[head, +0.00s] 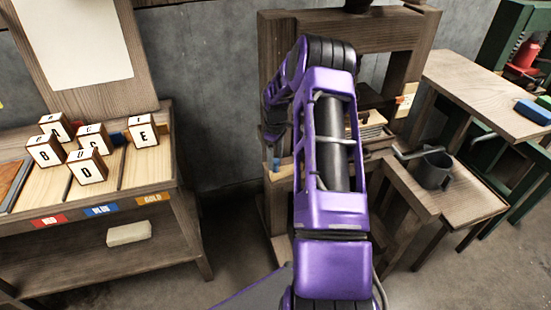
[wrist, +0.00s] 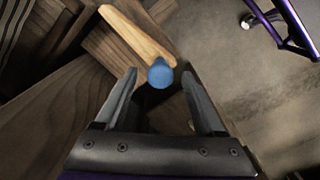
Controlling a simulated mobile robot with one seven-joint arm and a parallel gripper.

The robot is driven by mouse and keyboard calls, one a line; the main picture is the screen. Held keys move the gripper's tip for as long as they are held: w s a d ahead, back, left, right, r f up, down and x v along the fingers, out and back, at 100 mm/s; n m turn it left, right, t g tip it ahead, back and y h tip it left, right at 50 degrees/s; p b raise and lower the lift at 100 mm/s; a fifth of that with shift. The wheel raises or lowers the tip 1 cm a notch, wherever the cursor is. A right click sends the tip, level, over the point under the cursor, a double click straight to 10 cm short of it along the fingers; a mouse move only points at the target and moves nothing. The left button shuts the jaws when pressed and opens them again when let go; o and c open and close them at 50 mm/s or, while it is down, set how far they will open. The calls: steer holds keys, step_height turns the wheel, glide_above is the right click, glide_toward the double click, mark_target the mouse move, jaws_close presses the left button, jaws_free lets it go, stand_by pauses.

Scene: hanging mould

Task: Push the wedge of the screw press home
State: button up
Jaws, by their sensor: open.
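The wedge is a pale wooden bar (wrist: 138,36) with a round blue end (wrist: 160,75) in the wrist view. It slants from upper left to the middle, beside dark timbers. In the head view its blue end shows small (head: 276,164) at the left side of the screw press (head: 345,28), a brown wooden frame. My gripper (wrist: 158,79) is open, with the blue end in line between its fingertips; I cannot tell whether they touch it. The jaws look empty. In the head view my purple arm hides the gripper and the middle of the press.
A table with lettered blocks (head: 87,166) stands at the left, with a coloured-label front edge. Bare floor lies between table and press.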

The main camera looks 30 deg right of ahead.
steer(key=shift+f, duration=0.1)
jaws_close()
stand_by(0.3)
stand_by(1.1)
